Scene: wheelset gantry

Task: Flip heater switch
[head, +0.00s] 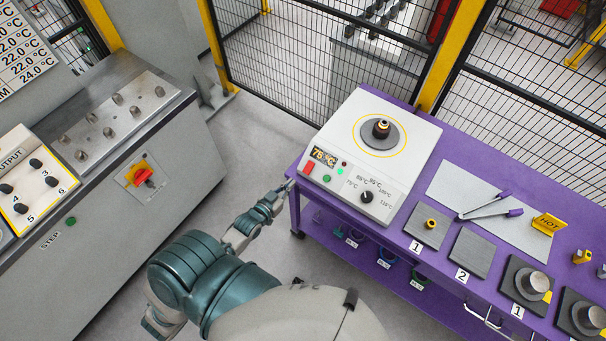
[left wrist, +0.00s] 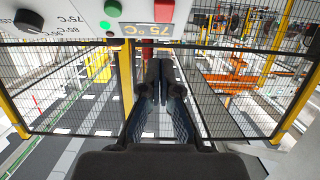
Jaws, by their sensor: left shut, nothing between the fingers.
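The heater (head: 384,140) is a white box on the purple bench, with a dark ring-shaped part on its round top plate. Its display (head: 323,156) reads 75 °C. The red heater switch (head: 309,168) is at the panel's left end, beside the display; it also shows at the top of the left wrist view (left wrist: 163,11). A black dial (head: 367,196) sits to the right. My left gripper (head: 286,185) is shut and empty, just left of the heater's front left corner, apart from the switch. Its closed fingers (left wrist: 160,64) point toward the panel side. My right gripper is out of view.
The purple bench (head: 298,190) carries numbered plates, tongs (head: 485,205) and a yellow HOT sign (head: 549,224) to the right. A grey control cabinet (head: 145,200) stands left. Black mesh fencing (head: 290,60) closes off the back. Open floor lies between cabinet and bench.

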